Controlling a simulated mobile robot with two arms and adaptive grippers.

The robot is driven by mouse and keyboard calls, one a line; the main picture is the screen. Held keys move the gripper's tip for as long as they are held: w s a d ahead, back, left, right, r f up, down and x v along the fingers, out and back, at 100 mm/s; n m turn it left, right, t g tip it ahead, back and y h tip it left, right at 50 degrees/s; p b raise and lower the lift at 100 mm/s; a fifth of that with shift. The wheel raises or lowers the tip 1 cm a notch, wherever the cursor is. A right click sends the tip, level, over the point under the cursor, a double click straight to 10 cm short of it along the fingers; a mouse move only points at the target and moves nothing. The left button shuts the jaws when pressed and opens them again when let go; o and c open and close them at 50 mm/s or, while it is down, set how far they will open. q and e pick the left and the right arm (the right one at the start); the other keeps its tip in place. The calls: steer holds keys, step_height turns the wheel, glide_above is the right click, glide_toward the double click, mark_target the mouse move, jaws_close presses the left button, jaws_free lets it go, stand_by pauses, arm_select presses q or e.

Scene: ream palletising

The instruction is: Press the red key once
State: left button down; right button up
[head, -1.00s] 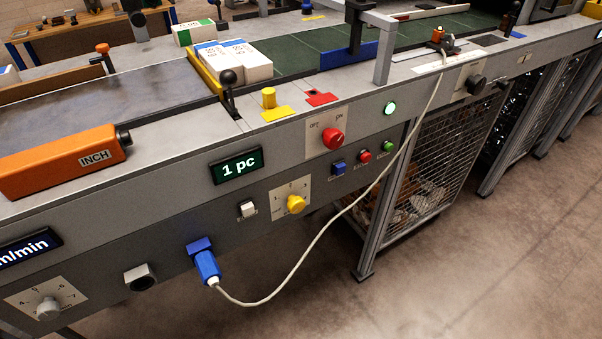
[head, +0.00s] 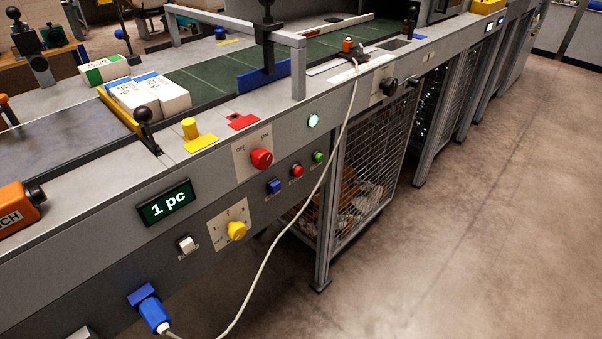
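A small red push-button key (head: 296,170) sits on the front panel, between a blue key (head: 273,186) and a green key (head: 318,157). To its left is a larger red rotary knob (head: 262,159) on a plate marked OFF and ON. A red plate (head: 243,121) lies on the deck above, beside a yellow plate with a yellow peg (head: 190,129). A round light (head: 313,121) glows green-white on the panel. The display (head: 165,203) reads "1 pc". Neither of my grippers is in view.
A pale cable (head: 290,215) runs from the blue plug (head: 150,310) up across the panel, passing just right of the keys. Paper reams (head: 148,93) lie by the green belt (head: 205,80). A mesh cage (head: 365,165) stands below. The floor (head: 460,240) at right is clear.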

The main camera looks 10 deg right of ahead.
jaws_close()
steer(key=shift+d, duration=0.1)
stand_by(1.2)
